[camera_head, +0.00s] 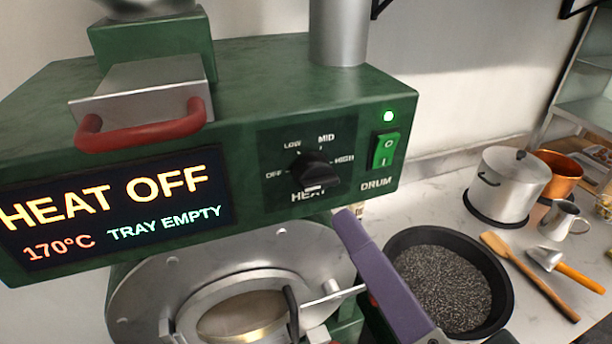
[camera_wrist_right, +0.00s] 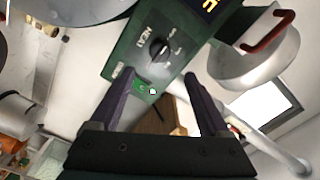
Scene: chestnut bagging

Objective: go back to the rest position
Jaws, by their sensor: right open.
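My right gripper (camera_head: 360,248) is in front of the green roaster (camera_head: 300,85) at the lower middle of the head view, just below the heat knob (camera_head: 315,172). One purple finger shows clearly there. In the right wrist view its two fingers (camera_wrist_right: 158,88) are spread apart with nothing between them. The knob (camera_wrist_right: 158,48) shows beyond the fingertips, and I see no contact with it. The roaster's display (camera_head: 115,208) reads HEAT OFF, 170°C, TRAY EMPTY. The green drum switch (camera_head: 384,150) has a lit green lamp above it. My left gripper is not in view.
A black pan of dark grains (camera_head: 440,285) sits right of my right gripper. Farther right are a lidded pot (camera_head: 510,185), a copper pot (camera_head: 560,172), a metal jug (camera_head: 563,220), a wooden spatula (camera_head: 530,275) and a scoop (camera_head: 565,268). The roaster's round front (camera_head: 150,285) is close by.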

